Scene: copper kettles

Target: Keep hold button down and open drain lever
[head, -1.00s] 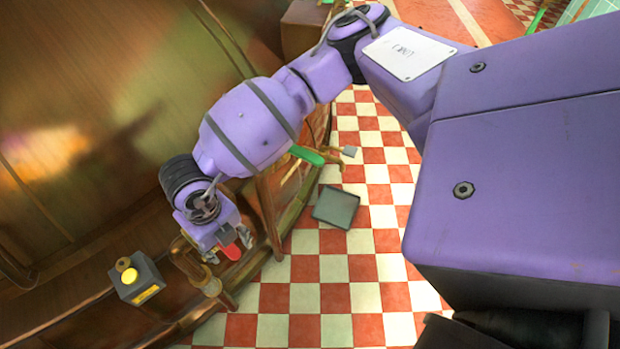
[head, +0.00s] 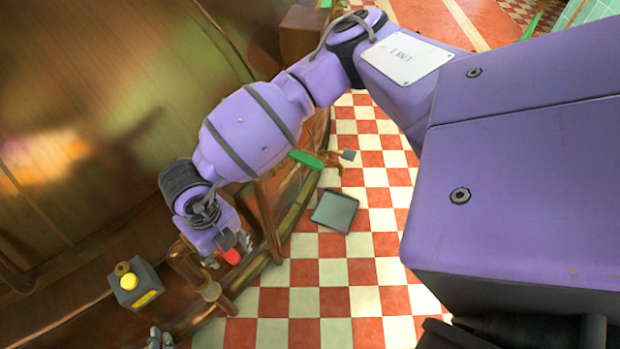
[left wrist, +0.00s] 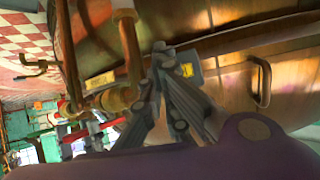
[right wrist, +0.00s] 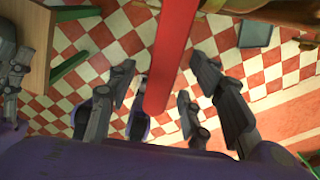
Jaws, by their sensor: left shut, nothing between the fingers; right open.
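The hold button is a yellow button (head: 128,281) on a grey box (head: 150,276) at the lower left of the head view; the box also shows behind my fingers in the left wrist view (left wrist: 190,68). My left gripper (head: 157,336) is shut and empty, below and apart from the box, at the head view's bottom edge. Its fingertips (left wrist: 160,48) meet in the left wrist view. The drain lever is a red handle (head: 231,257) by the copper pipework. My right gripper (right wrist: 162,68) is open, its fingers on either side of the red handle (right wrist: 172,45).
A copper kettle (head: 90,130) fills the left, with a pipe rail (head: 273,215) along its base. A green handle (head: 306,159) sticks out above a dark square tray (head: 335,210) on the checkered floor (head: 330,300). The floor at the lower middle is clear.

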